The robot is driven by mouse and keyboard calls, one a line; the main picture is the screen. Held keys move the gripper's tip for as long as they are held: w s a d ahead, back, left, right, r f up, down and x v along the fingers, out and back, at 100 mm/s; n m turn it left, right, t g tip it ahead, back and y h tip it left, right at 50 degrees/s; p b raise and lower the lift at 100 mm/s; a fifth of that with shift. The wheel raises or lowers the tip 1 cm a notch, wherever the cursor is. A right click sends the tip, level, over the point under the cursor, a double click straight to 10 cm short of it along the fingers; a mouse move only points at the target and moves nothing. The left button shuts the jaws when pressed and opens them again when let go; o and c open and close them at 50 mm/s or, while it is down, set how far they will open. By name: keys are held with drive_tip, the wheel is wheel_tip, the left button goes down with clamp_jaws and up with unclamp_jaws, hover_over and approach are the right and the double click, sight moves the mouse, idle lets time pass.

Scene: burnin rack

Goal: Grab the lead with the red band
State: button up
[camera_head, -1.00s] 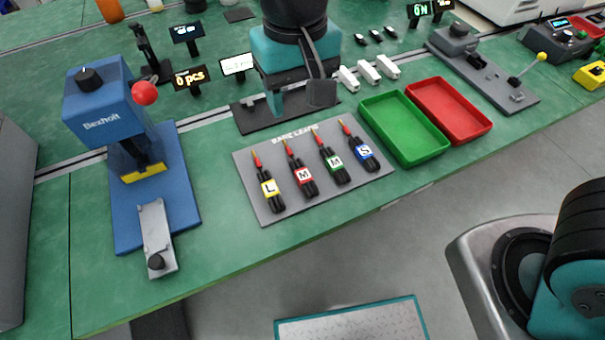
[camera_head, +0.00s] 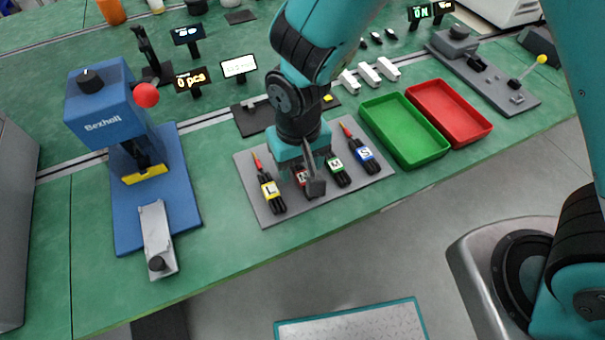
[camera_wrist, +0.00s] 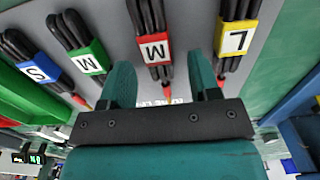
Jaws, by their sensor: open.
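The lead with the red band (camera_wrist: 155,48) lies on the grey mat, its band marked M; in the head view my gripper hides most of it, with a bit of its red band (camera_head: 300,176) showing. My gripper (camera_wrist: 163,85) is open and empty over the red tip end of this lead. In the wrist view its two fingers stand to either side of that lead's line, with the band beyond the fingertips. The yellow L lead (camera_wrist: 236,40), green M lead (camera_wrist: 88,57) and blue S lead (camera_wrist: 38,70) lie beside it.
A green tray (camera_head: 441,150) and a red tray (camera_head: 487,130) stand right of the grey mat (camera_head: 283,215). A blue Bexholt press (camera_head: 105,120) stands at left. Small white blocks (camera_head: 368,73) lie behind the mat.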

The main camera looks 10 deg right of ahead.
drive_tip(key=shift+f, duration=0.3)
drive_tip(key=c, duration=1)
drive_tip(key=shift+r, duration=0.1)
